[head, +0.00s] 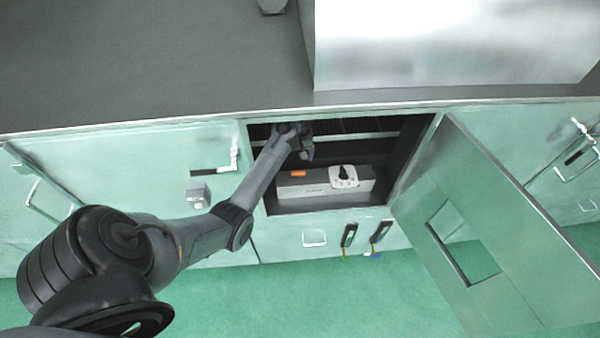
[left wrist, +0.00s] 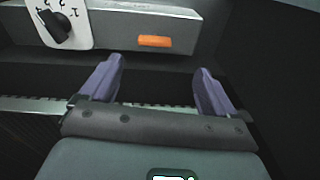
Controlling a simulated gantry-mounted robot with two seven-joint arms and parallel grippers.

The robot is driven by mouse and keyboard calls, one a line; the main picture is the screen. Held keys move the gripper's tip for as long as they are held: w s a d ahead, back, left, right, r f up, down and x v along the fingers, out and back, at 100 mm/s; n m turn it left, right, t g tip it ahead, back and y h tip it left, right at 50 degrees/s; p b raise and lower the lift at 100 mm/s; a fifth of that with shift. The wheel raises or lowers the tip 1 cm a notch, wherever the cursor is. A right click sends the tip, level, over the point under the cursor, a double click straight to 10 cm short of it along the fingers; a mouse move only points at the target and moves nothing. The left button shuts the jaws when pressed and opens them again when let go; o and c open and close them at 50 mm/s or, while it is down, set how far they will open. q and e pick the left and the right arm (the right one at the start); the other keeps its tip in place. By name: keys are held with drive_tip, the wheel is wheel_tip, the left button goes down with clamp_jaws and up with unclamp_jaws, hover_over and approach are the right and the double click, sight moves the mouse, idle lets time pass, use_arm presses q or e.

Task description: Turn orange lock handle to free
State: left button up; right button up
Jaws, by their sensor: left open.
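The orange lock handle (head: 298,173) is a small flat bar on the front of a grey box inside the open cabinet. In the left wrist view the orange handle (left wrist: 154,41) lies level, just beyond the fingertips and between their lines. My left gripper (head: 303,150) reaches into the cabinet opening, above the box in the head view. In the left wrist view my left gripper (left wrist: 158,78) is open, its two purple-grey fingers apart with nothing between them. The fingers do not appear to touch the handle. My right gripper is not in view.
A white dial plate with a black knob (left wrist: 55,27) sits beside the handle on the grey box (head: 321,188). The cabinet door (head: 490,190) stands open at the right. Two dark-handled items (head: 380,232) hang on the front below the opening. Rails cross the cabinet interior.

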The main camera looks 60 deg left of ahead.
sight(298, 171)
use_arm(q)
drive_tip(key=shift+n+h, duration=0.4)
drive_tip(key=shift+n, duration=0.1)
drive_tip(key=f, duration=0.7)
drive_tip(key=w+f, duration=0.1)
drive_tip(key=f, duration=0.3)
drive_tip(key=shift+a, duration=0.4)
drive_tip(key=shift+c, duration=0.3)
drive_tip(key=c, duration=1)
